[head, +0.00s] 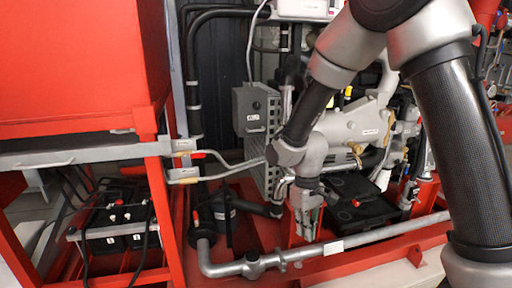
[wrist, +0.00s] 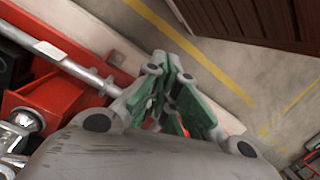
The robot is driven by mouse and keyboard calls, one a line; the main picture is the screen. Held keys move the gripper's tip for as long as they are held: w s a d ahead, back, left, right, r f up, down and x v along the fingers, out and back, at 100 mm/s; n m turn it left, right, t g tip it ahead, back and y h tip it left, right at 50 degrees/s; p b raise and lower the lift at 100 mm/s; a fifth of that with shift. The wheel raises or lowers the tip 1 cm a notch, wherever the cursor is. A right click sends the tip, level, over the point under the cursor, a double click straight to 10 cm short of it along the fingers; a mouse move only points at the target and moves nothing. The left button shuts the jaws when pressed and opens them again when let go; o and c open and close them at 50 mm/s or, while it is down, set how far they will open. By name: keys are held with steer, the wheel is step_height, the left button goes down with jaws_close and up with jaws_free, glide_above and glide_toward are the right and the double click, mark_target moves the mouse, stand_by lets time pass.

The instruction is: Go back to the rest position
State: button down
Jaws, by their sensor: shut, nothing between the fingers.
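My gripper (head: 306,228) points down near the front of the red pump frame in the head view, just above the grey pipe (head: 375,236). In the wrist view my gripper (wrist: 178,118) has its green-padded fingers closed together with nothing between them. Below it in that view are the edge of the red frame and the concrete floor (wrist: 215,75). In the head view my arm reaches in from the upper right, bent at the elbow.
A red tank (head: 75,60) stands at the left on a red stand, with batteries (head: 117,220) below it. A grey control box (head: 256,110) and the engine (head: 355,125) are close behind my arm. The wrist view shows open floor with yellow lines and a dark brown surface (wrist: 245,20).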

steer(key=s+d+r+m+t, duration=0.3)
steer(key=s+d+r, duration=0.4)
steer(key=d+r, duration=0.4)
steer(key=s+d+r+m+t, duration=0.3)
steer(key=s+d+r, duration=0.5)
steer(key=d+r, duration=0.3)
step_height(320, 180, up, 2)
steer(key=shift+s+d+r+m, duration=0.15)
steer(key=shift+s+d+m, duration=0.1)
steer(key=shift+m, duration=0.25)
